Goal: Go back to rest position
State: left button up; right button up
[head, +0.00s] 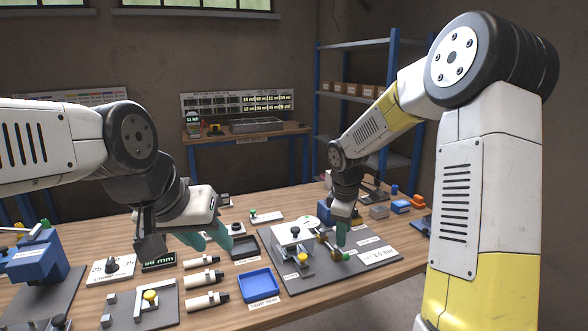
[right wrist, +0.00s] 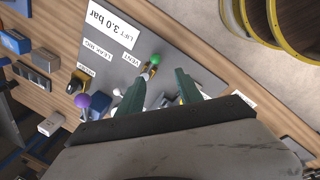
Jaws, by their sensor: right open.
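My left gripper (head: 208,240) hangs over the left-middle of the workbench (head: 100,233), its two green fingers apart and nothing seen between them. My right gripper (head: 342,232) points down at the grey plate with the "3.0 bar" sign. In the right wrist view its two green fingers (right wrist: 161,76) are apart and empty. A green-tipped valve (right wrist: 154,62) with a brass body shows past the fingertips, near a "VENT" label. I cannot tell how far it is from the fingers.
A blue tray (head: 259,286) and a dark tray (head: 243,247) lie between the arms. White cylinders (head: 203,279) lie to their left. A blue vise-like block (head: 37,260) stands far left. A white block fixture (head: 292,240) stands beside the right gripper. Shelves (head: 358,97) stand behind.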

jog(key=s+d+r+m+t, duration=0.2)
jog(key=s+r+m, duration=0.5)
jog(key=s+r, duration=0.55)
jog(key=s+r+m+t+y, duration=0.1)
jog(key=s+m, duration=0.2)
jog(key=s, duration=0.3)
jog(key=s+a+r+m+t+y, duration=0.1)
jog(key=s+m+y, duration=0.1)
jog(key=s, duration=0.5)
jog(key=shift+a+r+m, duration=0.25)
jog(key=shift+m, duration=0.15)
